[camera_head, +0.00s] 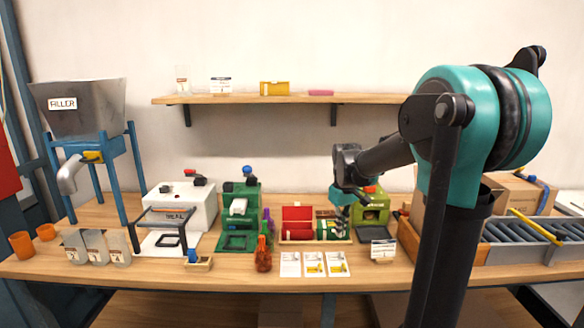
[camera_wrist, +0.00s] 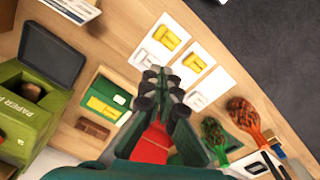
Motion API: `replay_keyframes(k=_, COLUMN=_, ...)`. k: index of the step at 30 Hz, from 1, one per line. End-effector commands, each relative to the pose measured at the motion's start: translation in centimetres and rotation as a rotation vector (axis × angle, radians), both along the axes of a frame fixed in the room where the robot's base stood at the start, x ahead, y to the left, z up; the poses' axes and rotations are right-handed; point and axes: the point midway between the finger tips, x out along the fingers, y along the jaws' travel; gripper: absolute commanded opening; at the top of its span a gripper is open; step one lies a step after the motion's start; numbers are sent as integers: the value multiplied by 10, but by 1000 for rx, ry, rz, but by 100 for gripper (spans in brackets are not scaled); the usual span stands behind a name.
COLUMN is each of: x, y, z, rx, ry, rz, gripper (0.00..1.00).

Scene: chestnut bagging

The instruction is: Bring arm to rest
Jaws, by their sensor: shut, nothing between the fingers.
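My gripper (camera_head: 342,208) hangs from my teal and black arm over the right part of a small wooden tray (camera_head: 283,240) with red and green compartments. In the wrist view its fingers (camera_wrist: 162,82) point down toward the table, close together with nothing held between them. A red part of the tray shows below and between the fingers in the wrist view. I cannot tell the exact height of the fingertips above the tray. Part of the tray is hidden behind the gripper.
A green machine (camera_head: 371,207) stands just right of my gripper, with a small sign (camera_head: 383,249) before it. White cards (camera_head: 313,264) lie in front of the tray, and a netted chestnut bag (camera_head: 263,257) stands left of them. A shelf (camera_head: 230,99) is above; a roller conveyor (camera_head: 520,231) lies right.

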Motion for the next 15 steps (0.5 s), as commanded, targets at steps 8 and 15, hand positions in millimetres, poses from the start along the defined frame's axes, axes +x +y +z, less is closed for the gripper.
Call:
replay_keyframes(k=8, x=-33, y=-9, z=-17, rx=8, ry=-54, rz=-79, gripper=0)
replay_keyframes(k=15, x=-82, y=-19, z=-45, rx=25, ry=-136, rz=-194, gripper=0)
